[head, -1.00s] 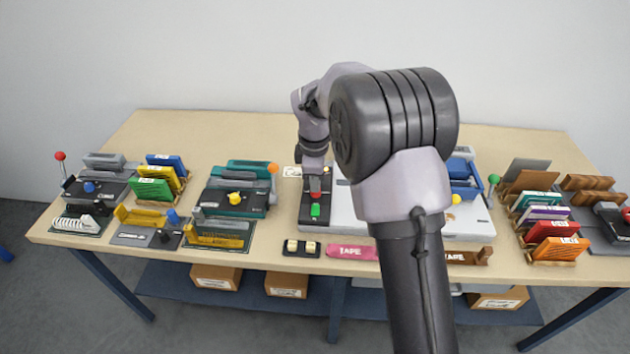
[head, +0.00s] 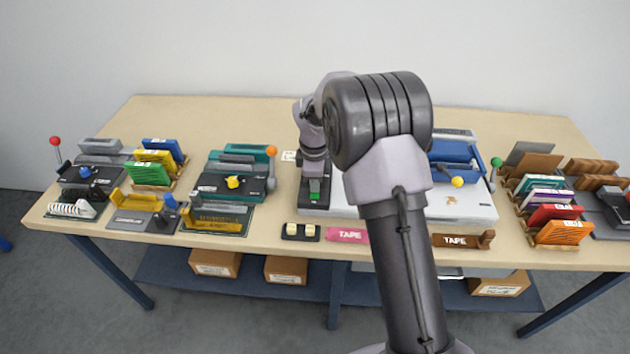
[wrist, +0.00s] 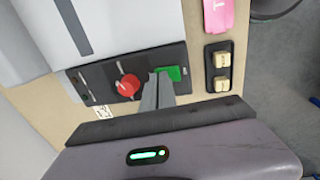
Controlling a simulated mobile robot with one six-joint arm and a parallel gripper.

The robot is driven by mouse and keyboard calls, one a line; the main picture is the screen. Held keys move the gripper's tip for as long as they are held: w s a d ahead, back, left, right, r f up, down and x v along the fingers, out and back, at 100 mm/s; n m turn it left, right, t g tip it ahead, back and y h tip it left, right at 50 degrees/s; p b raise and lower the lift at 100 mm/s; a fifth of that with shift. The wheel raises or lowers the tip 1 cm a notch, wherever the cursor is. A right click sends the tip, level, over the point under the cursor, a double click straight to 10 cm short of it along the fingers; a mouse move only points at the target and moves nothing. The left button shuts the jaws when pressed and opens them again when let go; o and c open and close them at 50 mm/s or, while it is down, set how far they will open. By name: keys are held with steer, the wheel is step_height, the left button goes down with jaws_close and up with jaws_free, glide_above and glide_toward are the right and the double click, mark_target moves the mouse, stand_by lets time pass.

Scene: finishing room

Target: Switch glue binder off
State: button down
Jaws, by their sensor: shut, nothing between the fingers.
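The glue binder is a white machine (head: 345,205) with a dark control panel (head: 311,207) at its left end. The panel holds a green button (head: 315,196) and a round red button; the red one is hidden behind my gripper (head: 315,184) in the head view. In the wrist view, the red button (wrist: 128,86) and green button (wrist: 174,73) both show. My gripper (wrist: 158,76) is shut and empty. Its fingertips are over the panel between the two buttons, overlapping the green button's near edge; I cannot tell whether they touch.
A teal machine (head: 238,180) with an orange-knobbed lever stands to the left. My arm hides the binder's middle.

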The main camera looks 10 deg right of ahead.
steer(key=shift+s+f, duration=0.15)
steer(key=shift+f, duration=0.1)
steer(key=shift+s, duration=0.15)
steer(key=shift+s+a+f, duration=0.1)
steer(key=shift+s+f, duration=0.05)
steer(key=shift+s, duration=0.2)
steer(key=shift+s+a, duration=0.1)
steer(key=shift+s, duration=0.25)
step_height(320, 180, up, 14)
steer(key=s+p, duration=0.1)
steer(key=p, duration=0.5)
steer(key=shift+s+a+r, duration=0.2)
steer(key=shift+a+r, duration=0.05)
steer(key=shift+a, duration=0.05)
